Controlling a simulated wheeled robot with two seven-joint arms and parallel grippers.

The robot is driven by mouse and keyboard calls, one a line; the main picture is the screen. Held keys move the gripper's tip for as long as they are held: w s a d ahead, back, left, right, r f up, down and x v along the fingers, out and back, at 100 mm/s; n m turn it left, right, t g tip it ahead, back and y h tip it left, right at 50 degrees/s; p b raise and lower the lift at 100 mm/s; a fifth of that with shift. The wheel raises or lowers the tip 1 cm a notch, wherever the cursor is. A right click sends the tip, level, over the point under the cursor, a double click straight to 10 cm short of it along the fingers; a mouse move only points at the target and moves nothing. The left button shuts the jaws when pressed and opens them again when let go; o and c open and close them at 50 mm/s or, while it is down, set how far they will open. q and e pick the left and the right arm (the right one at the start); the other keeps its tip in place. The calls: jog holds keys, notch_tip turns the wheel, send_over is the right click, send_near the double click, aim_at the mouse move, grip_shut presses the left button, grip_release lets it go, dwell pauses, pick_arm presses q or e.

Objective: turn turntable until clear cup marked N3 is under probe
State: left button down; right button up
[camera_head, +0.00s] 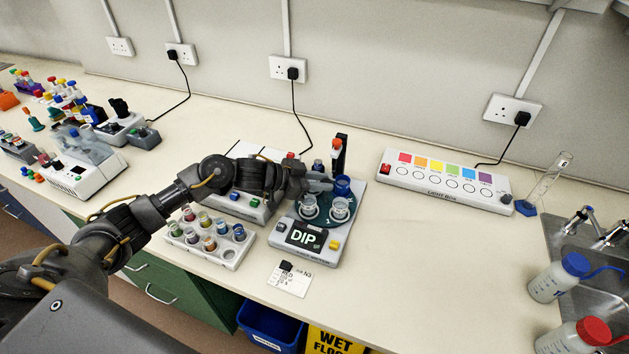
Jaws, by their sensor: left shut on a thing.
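The probe (338,155) is a dark upright part at the back of the device. My left gripper (318,184) is over the disc's back left, shut on some part there; its fingers hide what they hold. I cannot read which cup is N3. My right gripper is out of view.
A card showing N3 (290,280) lies in front of the device. A white rack of several colored vials (211,240) is at its left, under my arm. A light box (445,182) stands at the right, before a sink with bottles. The bench between is clear.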

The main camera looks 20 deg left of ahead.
pick_arm(q)
jog(key=shift+d, duration=0.15)
jog(key=c, duration=1.4)
grip_release()
jog(key=shift+o, duration=1.3)
jog(key=shift+w+d, duration=0.1)
jog(key=shift+s+a+r, duration=0.1)
jog(key=shift+s+a, duration=0.25)
jog(key=shift+a, duration=0.25)
jog(key=b+v, duration=0.2)
jog(key=v, duration=0.7)
jog(key=shift+s+r+b, duration=0.25)
jog(key=shift+r+b, duration=0.05)
jog(key=shift+b, duration=0.1)
jog(key=shift+a, duration=0.1)
